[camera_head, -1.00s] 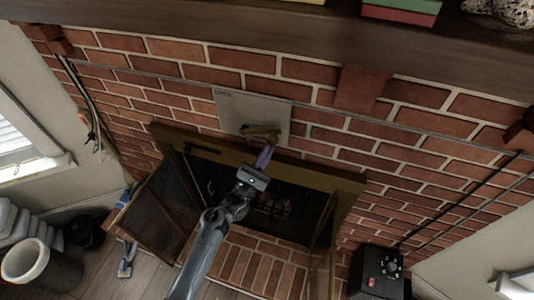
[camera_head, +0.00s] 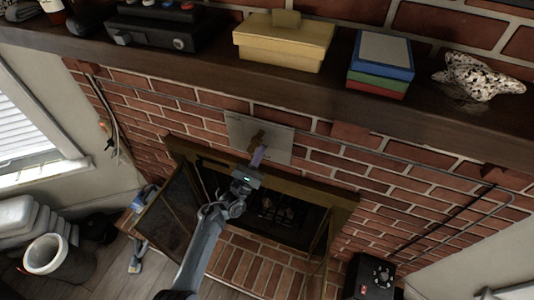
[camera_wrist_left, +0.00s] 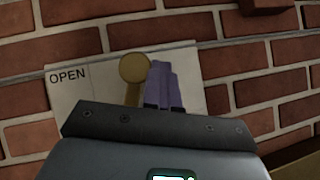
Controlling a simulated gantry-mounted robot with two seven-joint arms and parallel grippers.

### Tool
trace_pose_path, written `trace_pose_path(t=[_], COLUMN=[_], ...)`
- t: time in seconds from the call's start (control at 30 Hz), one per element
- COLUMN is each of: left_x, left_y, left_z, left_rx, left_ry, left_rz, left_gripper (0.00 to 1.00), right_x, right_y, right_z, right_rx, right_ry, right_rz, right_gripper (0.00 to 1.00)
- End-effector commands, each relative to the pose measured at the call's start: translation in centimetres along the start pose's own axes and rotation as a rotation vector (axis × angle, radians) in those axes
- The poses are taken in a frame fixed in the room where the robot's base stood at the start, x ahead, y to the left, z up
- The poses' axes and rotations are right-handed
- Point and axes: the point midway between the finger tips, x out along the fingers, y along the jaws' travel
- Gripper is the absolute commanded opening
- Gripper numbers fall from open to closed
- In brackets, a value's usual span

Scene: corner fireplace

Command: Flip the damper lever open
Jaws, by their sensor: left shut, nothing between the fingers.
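The brass damper lever (camera_head: 257,136) is on a pale plate (camera_head: 280,143) on the brick wall above the firebox. It stands roughly upright. In the left wrist view its round knob (camera_wrist_left: 134,68) is just left of my fingers, and the plate (camera_wrist_left: 68,96) bears the word OPEN on its left. My left gripper (camera_head: 258,156) is shut, its purple fingers (camera_wrist_left: 162,82) holding nothing. The fingertips are beside the lever, on its right; whether they touch it I cannot tell. The lever's lower end is hidden behind the gripper body. My right gripper is not in view.
A dark mantel (camera_head: 300,85) juts out above, with a yellow box (camera_head: 284,48), stacked books (camera_head: 380,68) and a speckled ornament (camera_head: 476,76). Below are the firebox with open doors (camera_head: 168,215) and a black box (camera_head: 371,277). A bin (camera_head: 45,256) stands at left.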

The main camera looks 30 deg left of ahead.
Motion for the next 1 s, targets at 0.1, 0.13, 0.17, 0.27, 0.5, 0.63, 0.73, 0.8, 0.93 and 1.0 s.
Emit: trace_pose_path(t=[0.1,0.13,0.17,0.27,0.5,0.63,0.73,0.8,0.93,1.0], left_x=[0.2,0.2,0.2,0.3,0.1,0.1,0.1,0.1,0.1,0.1], left_y=[1.1,1.3,1.5,2.1,3.0,3.2,3.2,3.2,3.2,3.2], left_z=[0.3,0.3,0.3,0.3,0.2,0.2,0.2,0.2,0.2,0.2], left_rx=[-0.044,-0.061,-0.076,-0.121,-0.189,-0.205,-0.210,-0.211,-0.211,-0.211], left_ry=[0.005,0.005,0.005,0.005,0.005,0.005,0.005,0.005,0.005,0.005], left_rz=[0.039,0.053,0.066,0.101,0.154,0.166,0.169,0.170,0.169,0.169], left_gripper=[0.00,0.00,0.00,0.00,0.00,0.00,0.00,0.00,0.00,0.00], right_x=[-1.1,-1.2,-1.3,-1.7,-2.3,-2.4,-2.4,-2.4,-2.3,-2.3], right_y=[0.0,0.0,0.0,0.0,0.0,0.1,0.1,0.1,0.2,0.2], right_z=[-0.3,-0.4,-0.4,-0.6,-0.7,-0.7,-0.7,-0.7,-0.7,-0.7], right_rx=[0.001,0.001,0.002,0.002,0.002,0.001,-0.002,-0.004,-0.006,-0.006], right_ry=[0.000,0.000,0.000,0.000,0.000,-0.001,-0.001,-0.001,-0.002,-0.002], right_rz=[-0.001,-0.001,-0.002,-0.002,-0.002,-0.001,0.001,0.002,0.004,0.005], right_gripper=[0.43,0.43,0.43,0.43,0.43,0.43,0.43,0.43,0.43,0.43])
